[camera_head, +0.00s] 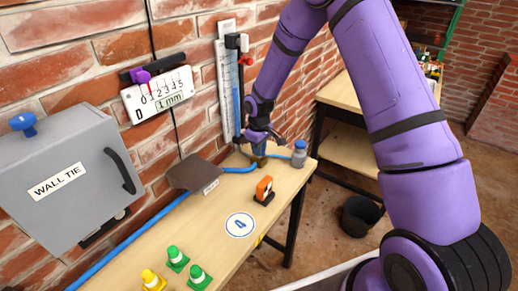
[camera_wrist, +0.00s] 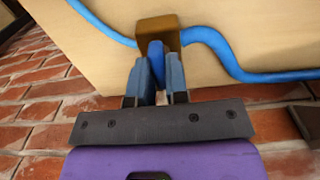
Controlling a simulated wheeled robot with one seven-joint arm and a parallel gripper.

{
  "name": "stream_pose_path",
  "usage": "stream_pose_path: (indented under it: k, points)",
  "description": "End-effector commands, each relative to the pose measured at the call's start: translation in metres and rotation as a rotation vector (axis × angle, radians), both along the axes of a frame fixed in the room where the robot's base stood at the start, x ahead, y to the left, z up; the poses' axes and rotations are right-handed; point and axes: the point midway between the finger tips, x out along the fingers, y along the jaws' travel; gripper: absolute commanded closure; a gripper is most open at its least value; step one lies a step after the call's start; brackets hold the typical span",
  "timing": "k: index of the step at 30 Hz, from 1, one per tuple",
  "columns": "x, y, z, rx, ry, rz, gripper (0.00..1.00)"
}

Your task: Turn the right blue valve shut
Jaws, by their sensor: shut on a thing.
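The right blue valve has a brass block body (camera_wrist: 158,32) with the blue hose entering on both sides; the block also shows in the head view (camera_head: 259,161) at the table's far end. Its blue handle (camera_wrist: 156,52) stands between the two fingers in the wrist view. My gripper (camera_wrist: 156,66) is shut on this handle, right in front of the block. In the head view my gripper (camera_head: 258,139) comes down on the valve from above and hides most of the handle. I cannot tell the handle's angle to the hose.
A grey WALL TIE box (camera_head: 60,165) and a gauge (camera_head: 157,95) are on the brick wall. On the table (camera_head: 215,260) are a blue-grey bottle (camera_head: 299,155) close right of the valve, an orange-and-black object (camera_head: 264,190), a round marker (camera_head: 240,225) and small green and yellow cones (camera_head: 175,258).

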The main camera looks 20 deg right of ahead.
Motion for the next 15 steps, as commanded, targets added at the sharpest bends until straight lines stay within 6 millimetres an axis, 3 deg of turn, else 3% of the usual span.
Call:
stream_pose_path:
  k: [15]
  points:
    - [0.0008, -0.0002, 0.0005, 0.0, -0.002, -0.034, 1.0]
